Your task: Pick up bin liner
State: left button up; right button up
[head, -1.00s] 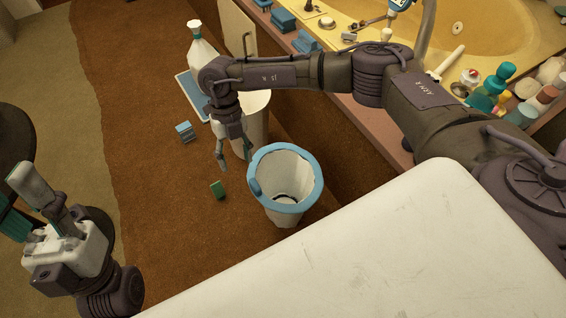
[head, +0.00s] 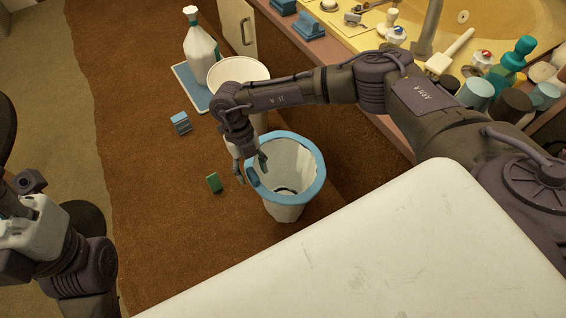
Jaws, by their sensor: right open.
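A pale bin (head: 285,211) with a wide blue rim stands on the brown carpet. The blue band (head: 311,188) around its mouth looks like the folded edge of a liner, and the inside is pale; I cannot tell liner from bin for certain. A small blue lump (head: 252,175) sits at the rim's left side. My right gripper (head: 249,171) is open and points down at that left side, one finger outside the rim and one over the mouth; contact is unclear. My left gripper is at the left edge, partly cut off, its fingers unclear.
A second white bin (head: 238,72) stands close behind my right wrist. A white bottle (head: 200,45) stands by a blue mat (head: 188,84). A blue box (head: 181,123) and a green block (head: 214,183) lie on the carpet. The tub ledge (head: 350,75) bounds the right.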

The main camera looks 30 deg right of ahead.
jog(key=shift+x, duration=1.05)
grip_shut()
